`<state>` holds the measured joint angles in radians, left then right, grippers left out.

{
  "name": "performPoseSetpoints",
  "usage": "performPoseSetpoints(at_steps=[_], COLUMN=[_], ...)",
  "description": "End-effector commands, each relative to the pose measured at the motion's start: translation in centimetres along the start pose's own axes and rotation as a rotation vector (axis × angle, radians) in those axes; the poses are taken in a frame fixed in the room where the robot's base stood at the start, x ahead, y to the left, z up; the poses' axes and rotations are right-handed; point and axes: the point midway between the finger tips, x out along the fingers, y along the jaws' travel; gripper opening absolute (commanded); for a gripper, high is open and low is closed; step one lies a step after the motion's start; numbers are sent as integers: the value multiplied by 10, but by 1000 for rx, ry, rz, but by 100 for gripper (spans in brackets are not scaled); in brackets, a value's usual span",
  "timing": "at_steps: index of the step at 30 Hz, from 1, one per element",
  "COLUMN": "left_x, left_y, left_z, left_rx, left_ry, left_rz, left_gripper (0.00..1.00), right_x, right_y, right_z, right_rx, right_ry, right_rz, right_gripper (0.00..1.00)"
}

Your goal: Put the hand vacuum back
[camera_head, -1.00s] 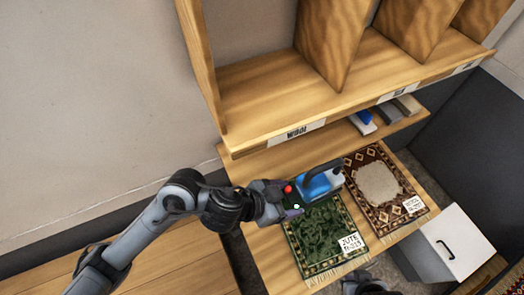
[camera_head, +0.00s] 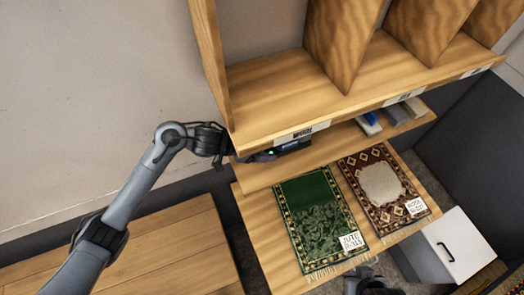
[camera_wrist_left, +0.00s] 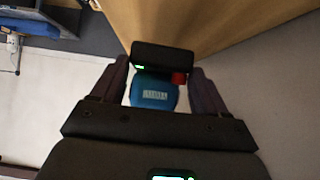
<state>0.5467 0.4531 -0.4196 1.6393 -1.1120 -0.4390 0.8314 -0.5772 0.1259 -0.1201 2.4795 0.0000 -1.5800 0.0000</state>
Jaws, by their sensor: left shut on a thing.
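The hand vacuum (camera_wrist_left: 153,96), blue with a black handle and a red button, sits between the two fingers of my left gripper (camera_wrist_left: 160,78) in the left wrist view. In the head view my left gripper (camera_head: 258,156) is at the left end of the lower shelf (camera_head: 335,142), under the upper board. It is shut on the vacuum (camera_head: 293,146), which shows only as a dark and bluish strip there. The upper board hides most of it, and I cannot tell whether it touches the shelf. A dark part at the bottom edge appears to be my right gripper (camera_head: 372,284); its jaws are unclear.
A green rug (camera_head: 318,215) and a brown rug (camera_head: 408,205) with a pale patch lie on the bench below. A blue item (camera_head: 370,122) and grey blocks (camera_head: 397,113) stand farther right on the lower shelf. Wooden dividers (camera_head: 345,40) rise above. A white box (camera_head: 458,245) stands at right.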

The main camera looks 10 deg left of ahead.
Motion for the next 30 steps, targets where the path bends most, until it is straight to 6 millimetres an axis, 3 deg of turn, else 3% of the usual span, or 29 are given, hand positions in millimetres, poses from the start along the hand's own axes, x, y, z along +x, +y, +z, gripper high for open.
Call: performPoseSetpoints(at_steps=[7,14,30], left_x=[7,23,29], left_y=[0,0,-5], left_z=[7,28,36], left_rx=[-1,-2,1], left_ry=[6,5,7], left_rz=[-1,-1,-3], left_gripper=[25,25,25], right_x=[-2,-5,-8], right_y=[-1,-2,-2], right_z=[0,-1,-2], right_rx=[3,8,7], right_ry=[-1,0,-1], right_rz=[-2,-7,-6], right_gripper=[0,0,0])
